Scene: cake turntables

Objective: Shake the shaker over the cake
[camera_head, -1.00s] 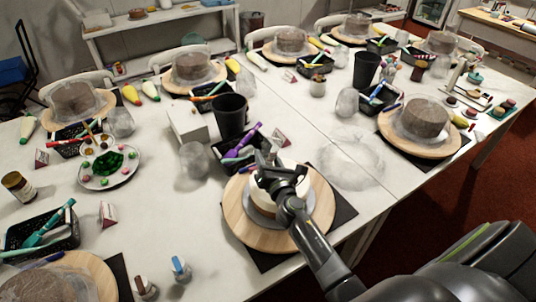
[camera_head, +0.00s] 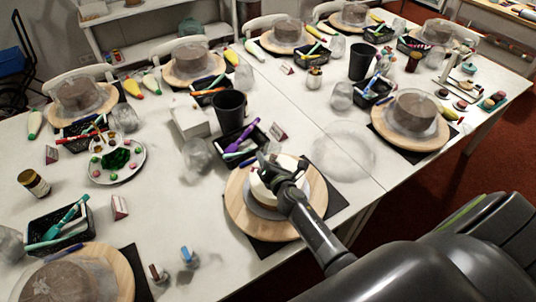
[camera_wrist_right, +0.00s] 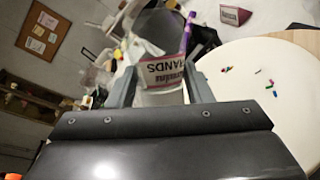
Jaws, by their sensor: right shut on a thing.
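The white round cake (camera_head: 259,191) sits on a silver board on a wooden turntable (camera_head: 238,212) at the near middle of the table. My right gripper (camera_head: 272,168) is over the cake and hides part of it. In the right wrist view, the gripper (camera_wrist_right: 160,88) is shut on the shaker (camera_wrist_right: 163,72), a clear container with a red-and-white label, held between the two fingers. The label's print shows upside down there. The white cake top (camera_wrist_right: 255,100) fills the right side of that view, with several small coloured sprinkles on it. My left gripper is not in view.
A black basket (camera_head: 226,152) with a purple tool and a black cup (camera_head: 229,108) stand behind the turntable. A clear dome (camera_head: 345,150) lies to the right. Small bottles (camera_head: 187,257) stand at the near left. Other turntables with brown cakes (camera_head: 412,110) line the table.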

